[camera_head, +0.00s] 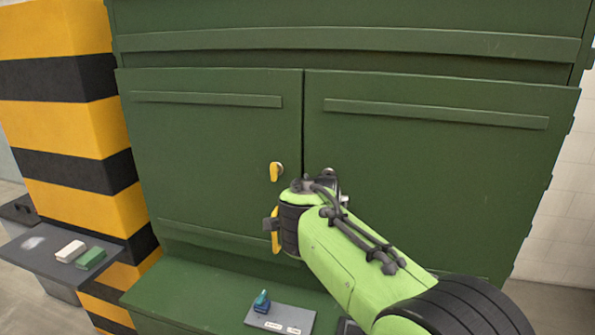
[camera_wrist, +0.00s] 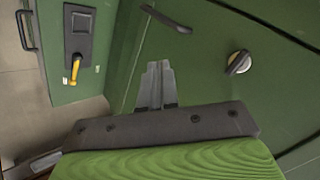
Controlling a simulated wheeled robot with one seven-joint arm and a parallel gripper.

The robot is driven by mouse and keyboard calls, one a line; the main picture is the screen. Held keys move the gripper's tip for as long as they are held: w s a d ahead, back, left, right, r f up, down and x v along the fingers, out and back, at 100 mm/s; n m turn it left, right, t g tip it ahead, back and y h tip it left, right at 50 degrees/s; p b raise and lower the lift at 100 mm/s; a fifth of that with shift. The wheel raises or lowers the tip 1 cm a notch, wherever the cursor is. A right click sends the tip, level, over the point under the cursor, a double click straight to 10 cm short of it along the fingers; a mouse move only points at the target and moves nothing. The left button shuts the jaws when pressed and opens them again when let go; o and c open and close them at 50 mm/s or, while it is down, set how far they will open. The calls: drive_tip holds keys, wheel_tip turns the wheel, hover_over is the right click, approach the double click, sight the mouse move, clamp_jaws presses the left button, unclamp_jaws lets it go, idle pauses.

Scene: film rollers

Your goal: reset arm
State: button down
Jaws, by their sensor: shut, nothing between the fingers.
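My gripper (camera_wrist: 157,80) shows in the wrist view with its two grey fingers shut together and nothing held. It is in front of a green surface, and I cannot tell the gap to it. In the head view my green arm reaches up from the lower right to the front of the green cabinet (camera_head: 210,130). The fingers are not clear in the head view.
A yellow handle (camera_head: 276,171) is on the left door; a second yellow piece (camera_head: 275,229) is by my wrist. A grey tray (camera_head: 280,317) with a blue-green item is on the ledge below. A striped pillar (camera_head: 75,130) and dark shelf (camera_head: 45,262) with two blocks are left.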

drive_tip(key=s+d+r+n, duration=0.3)
drive_tip(key=s+d+n, duration=0.3)
drive_tip(key=s, duration=0.6)
drive_tip(key=s+d+f+n+g+y, duration=0.1)
drive_tip(key=s+f+n, duration=0.3)
drive_tip(key=s, duration=0.7)
drive_tip(key=s+d+f+n+g+y, duration=0.1)
drive_tip(key=s+d+f+n+g, duration=0.1)
drive_tip(key=s, duration=0.8)
wheel_tip(320, 180, down, 3)
drive_tip(key=shift+s+d+f+n, duration=0.2)
drive_tip(key=shift+s+d+n, duration=0.3)
drive_tip(key=shift+n, duration=0.7)
